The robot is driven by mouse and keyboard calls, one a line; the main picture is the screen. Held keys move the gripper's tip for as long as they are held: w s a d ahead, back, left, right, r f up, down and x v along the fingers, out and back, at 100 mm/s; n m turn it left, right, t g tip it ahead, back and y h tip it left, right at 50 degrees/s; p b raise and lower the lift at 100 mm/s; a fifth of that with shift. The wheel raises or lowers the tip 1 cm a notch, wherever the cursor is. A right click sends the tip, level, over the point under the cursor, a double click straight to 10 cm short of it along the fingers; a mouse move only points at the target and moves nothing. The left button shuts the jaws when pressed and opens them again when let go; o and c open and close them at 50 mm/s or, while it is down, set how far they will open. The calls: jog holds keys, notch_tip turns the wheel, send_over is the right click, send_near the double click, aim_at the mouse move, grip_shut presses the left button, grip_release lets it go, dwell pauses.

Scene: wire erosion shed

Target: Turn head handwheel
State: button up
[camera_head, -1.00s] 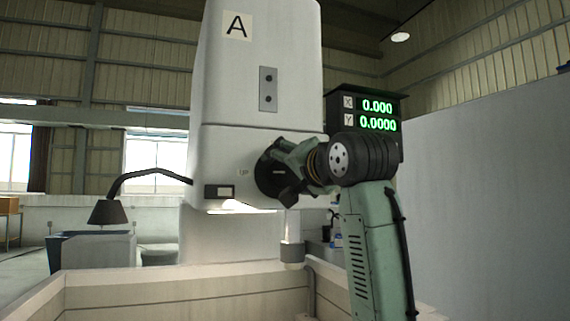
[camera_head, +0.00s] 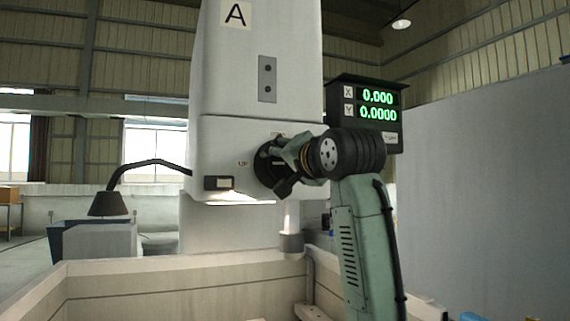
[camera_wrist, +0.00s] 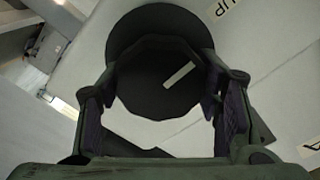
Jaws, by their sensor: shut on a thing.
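The head handwheel (camera_head: 267,160) is a round black knob on the front of the white machine head (camera_head: 225,150). In the wrist view the handwheel (camera_wrist: 160,60) faces me, with a pale line mark slanting up to the right. My gripper (camera_wrist: 160,92) has one finger on each side of the wheel's front part and is shut on it. In the head view my gripper (camera_head: 284,165) reaches the wheel from the right and hides part of its rim.
A display (camera_head: 375,105) reading X 0.000 and Y 0.0000 stands right of the head. A pale tank wall (camera_head: 180,285) runs below. A black lamp (camera_head: 108,203) is at left. A grey wall (camera_head: 480,170) stands at right.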

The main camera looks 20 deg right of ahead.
jog(key=c, duration=0.4)
jog(key=shift+n, duration=0.3)
jog(key=n, duration=0.4)
jog(key=shift+a, duration=0.1)
jog(key=n, duration=1)
jog(key=shift+a+n, duration=0.1)
jog(key=shift+n, duration=2.4)
